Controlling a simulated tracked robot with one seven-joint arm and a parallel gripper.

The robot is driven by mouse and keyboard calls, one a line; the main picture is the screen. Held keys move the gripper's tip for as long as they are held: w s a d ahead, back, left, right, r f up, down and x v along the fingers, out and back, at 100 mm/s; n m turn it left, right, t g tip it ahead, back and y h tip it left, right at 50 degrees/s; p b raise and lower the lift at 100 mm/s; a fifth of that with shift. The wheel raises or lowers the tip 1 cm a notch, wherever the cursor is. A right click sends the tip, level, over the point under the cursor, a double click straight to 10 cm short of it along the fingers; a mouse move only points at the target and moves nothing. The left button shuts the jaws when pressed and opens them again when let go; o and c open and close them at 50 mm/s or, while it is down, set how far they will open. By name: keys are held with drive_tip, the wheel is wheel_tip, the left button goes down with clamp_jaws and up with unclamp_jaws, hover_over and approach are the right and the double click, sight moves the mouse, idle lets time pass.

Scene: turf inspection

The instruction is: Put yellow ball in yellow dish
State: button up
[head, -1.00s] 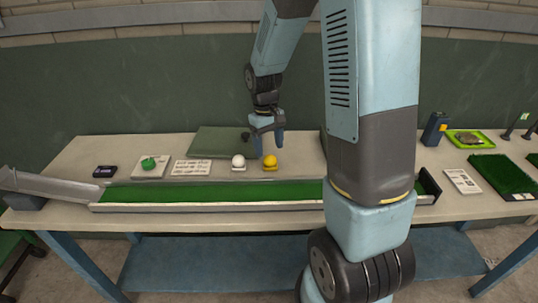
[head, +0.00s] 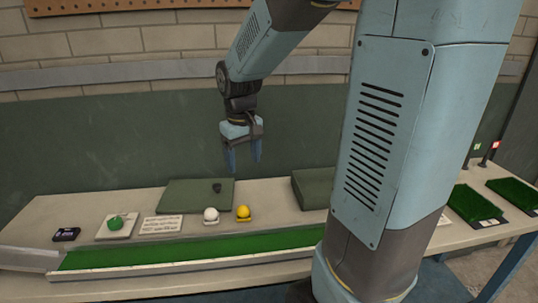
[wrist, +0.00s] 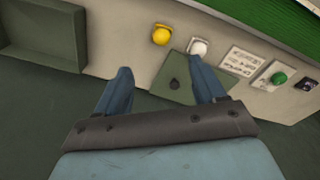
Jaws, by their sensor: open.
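The yellow ball (head: 243,211) sits on a small, pale yellowish base (head: 244,220) on the bench. It also shows in the wrist view (wrist: 161,35). I cannot tell whether that base is a dish, and no separate yellow dish can be made out. My gripper (head: 244,165) is open and empty, with its fingers pointing down, well above the bench and apart from the ball. In the wrist view the two blue fingers (wrist: 160,70) are spread wide with nothing between them.
A white ball (head: 210,214) on a similar base stands just left of the yellow ball. A green turf channel (head: 190,247) runs along the bench front. A flat green mat (head: 196,195) with a small dark object lies behind. A green tray (head: 311,188) stands to the right.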

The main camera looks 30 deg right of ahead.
drive_tip(key=s+r+m+t, duration=0.1)
drive_tip(key=s+r+t, duration=0.1)
drive_tip(key=s+r, duration=0.2)
drive_tip(key=s+r+m+t, duration=0.1)
drive_tip(key=s+r, duration=0.3)
drive_tip(key=s, duration=0.7)
drive_tip(key=shift+s+r+t, duration=0.3)
drive_tip(key=shift+t, duration=0.5)
drive_tip(key=shift+d, duration=0.1)
